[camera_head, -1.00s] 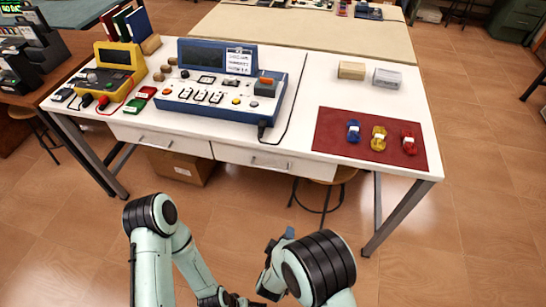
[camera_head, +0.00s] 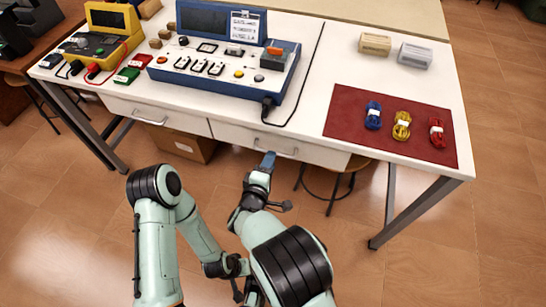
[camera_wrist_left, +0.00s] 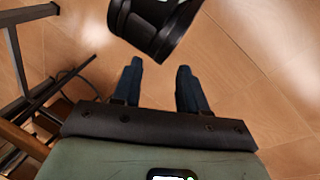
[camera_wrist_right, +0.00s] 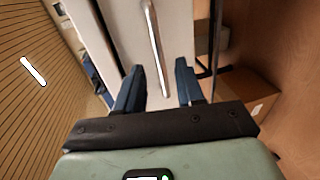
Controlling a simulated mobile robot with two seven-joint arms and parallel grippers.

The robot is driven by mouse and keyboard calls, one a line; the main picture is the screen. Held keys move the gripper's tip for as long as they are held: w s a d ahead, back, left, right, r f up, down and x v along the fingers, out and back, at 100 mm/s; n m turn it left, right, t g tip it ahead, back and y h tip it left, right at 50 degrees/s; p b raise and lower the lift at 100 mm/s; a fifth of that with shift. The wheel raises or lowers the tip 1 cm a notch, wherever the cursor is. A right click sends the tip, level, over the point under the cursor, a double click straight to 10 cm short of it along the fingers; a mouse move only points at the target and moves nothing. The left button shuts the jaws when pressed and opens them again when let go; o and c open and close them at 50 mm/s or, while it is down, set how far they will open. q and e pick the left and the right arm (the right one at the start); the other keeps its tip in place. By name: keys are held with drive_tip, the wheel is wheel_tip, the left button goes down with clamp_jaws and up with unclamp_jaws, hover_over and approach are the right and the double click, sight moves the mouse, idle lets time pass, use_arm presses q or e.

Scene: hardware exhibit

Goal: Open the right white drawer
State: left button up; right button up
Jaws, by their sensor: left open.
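The right white drawer (camera_head: 309,152) is in the table front and looks shut. Its metal bar handle (camera_head: 276,150) also shows in the right wrist view (camera_wrist_right: 154,45). My right gripper (camera_head: 268,160) is at the handle, its blue fingers pointing to the drawer front. In the right wrist view, the right gripper (camera_wrist_right: 158,82) is open, with the near end of the bar between its fingers; I cannot tell whether they touch it. My left gripper (camera_wrist_left: 158,82) is open and empty above the floor, low and away from the drawers.
The left white drawer (camera_head: 140,109) is beside the right one and looks shut. A cardboard box (camera_head: 187,147) and a stool (camera_head: 325,184) are under the table. A blue device (camera_head: 220,80) and a dark red mat (camera_head: 345,105) with cable bundles lie on top.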

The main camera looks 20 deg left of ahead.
use_arm(q)
drive_tip(key=shift+w+a+f+b, duration=0.15)
drive_tip(key=shift+w+a+f, duration=0.1)
drive_tip(key=shift+w, duration=0.15)
drive_tip(key=shift+w+a+f+b, duration=0.15)
drive_tip(key=shift+w+f, duration=0.1)
drive_tip(key=shift+w, duration=0.15)
use_arm(e)
drive_tip(key=x, duration=0.3)
drive_tip(key=shift+w, duration=0.25)
clamp_jaws()
use_arm(q)
drive_tip(key=shift+s, duration=0.1)
